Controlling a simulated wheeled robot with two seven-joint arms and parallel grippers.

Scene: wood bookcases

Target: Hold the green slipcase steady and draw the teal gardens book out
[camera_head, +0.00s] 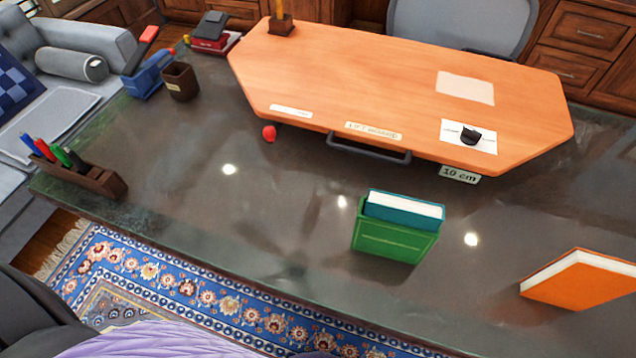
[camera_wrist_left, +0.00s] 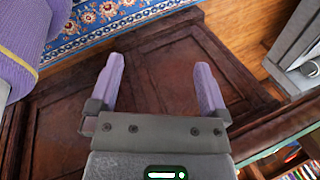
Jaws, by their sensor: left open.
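The green slipcase (camera_head: 388,238) stands upright on the dark stone desktop in the head view, right of centre near the front edge. The teal gardens book (camera_head: 404,207) sits inside it, with its teal cover top and white page edge showing above the slipcase. Its lower part is hidden. My left gripper (camera_wrist_left: 163,85) shows in the left wrist view, with its two purple fingers spread and nothing between them. It faces dark wood panelling and the rug, away from the slipcase. No gripper shows in the head view.
An orange book (camera_head: 580,279) lies to the right of the slipcase. A wooden lift board (camera_head: 400,80) with a dark handle is behind it. A pen holder (camera_head: 80,175) stands at the left edge, and a brown cup (camera_head: 181,82) farther back. The desktop left of the slipcase is clear.

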